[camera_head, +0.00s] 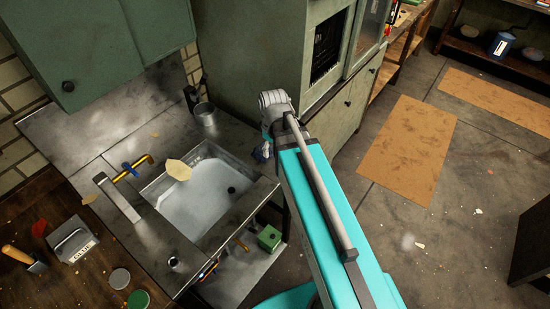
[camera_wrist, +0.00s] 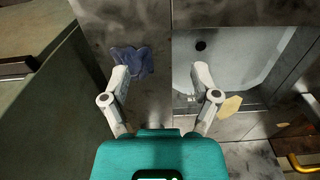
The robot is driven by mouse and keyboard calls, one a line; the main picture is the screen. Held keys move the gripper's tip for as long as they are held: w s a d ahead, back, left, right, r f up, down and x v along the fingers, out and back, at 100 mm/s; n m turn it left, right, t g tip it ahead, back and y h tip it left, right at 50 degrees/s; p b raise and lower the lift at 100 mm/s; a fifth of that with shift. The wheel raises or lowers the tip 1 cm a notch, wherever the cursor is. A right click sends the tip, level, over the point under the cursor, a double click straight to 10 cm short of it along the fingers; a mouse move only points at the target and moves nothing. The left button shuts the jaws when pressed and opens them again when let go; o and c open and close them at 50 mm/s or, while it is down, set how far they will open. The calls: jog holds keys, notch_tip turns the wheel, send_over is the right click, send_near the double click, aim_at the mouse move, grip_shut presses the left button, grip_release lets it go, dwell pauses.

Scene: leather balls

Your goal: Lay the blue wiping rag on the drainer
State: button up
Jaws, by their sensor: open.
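The blue wiping rag (camera_wrist: 132,61) lies crumpled on bare grey metal beside the sink basin in the wrist view. A small part of the rag (camera_head: 261,153) shows in the head view, beside my wrist; the rest is hidden. The metal surface around it (camera_wrist: 140,20) looks like the drainer, though I cannot tell its limits. My gripper (camera_wrist: 162,82) is open and empty above the sink unit. Its left fingertip overlaps the rag's lower edge in the picture; I cannot tell whether they touch. Its right fingertip is over the basin's edge.
The white basin (camera_head: 200,205) has a dark drain hole and a yellowish leaf-like piece (camera_head: 178,170) at its rim. A metal cup (camera_head: 205,113) stands behind. A green cabinet (camera_head: 255,60) rises close beside my arm.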

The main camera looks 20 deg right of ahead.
jog(key=shift+s+a+m, duration=0.15)
jog(key=shift+s+m, duration=1)
jog(key=shift+m, duration=0.6)
jog(key=shift+s+a+m, duration=0.15)
jog(key=shift+s+m, duration=1)
jog(key=shift+m, duration=0.6)
